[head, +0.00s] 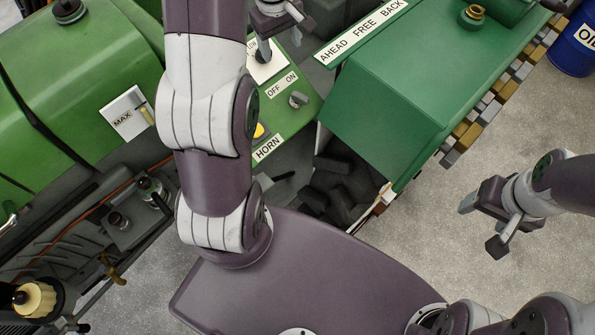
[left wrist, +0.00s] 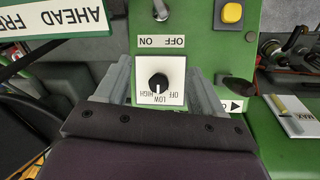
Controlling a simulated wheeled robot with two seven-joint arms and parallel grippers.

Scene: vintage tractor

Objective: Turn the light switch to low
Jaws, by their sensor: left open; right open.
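The light switch is a round black knob (left wrist: 158,82) on a white plate (left wrist: 172,68), with OFF, LOW and HIGH printed upside down in the left wrist view. A pale mark on the knob faces the printed words; which word it points at is too small to tell. In the head view the plate (head: 266,71) is partly covered by my left gripper. My left gripper (head: 283,38) is open above the switch; in the left wrist view its fingers (left wrist: 160,70) stand on either side of the plate, apart from the knob. My right gripper (head: 482,226) is open and empty over the floor.
On the same green panel are an ON/OFF toggle (head: 298,99) and a yellow horn button (left wrist: 232,13). A MAX lever plate (head: 127,113) is to the left. The green AHEAD FREE BACK box (head: 390,110) is to the right.

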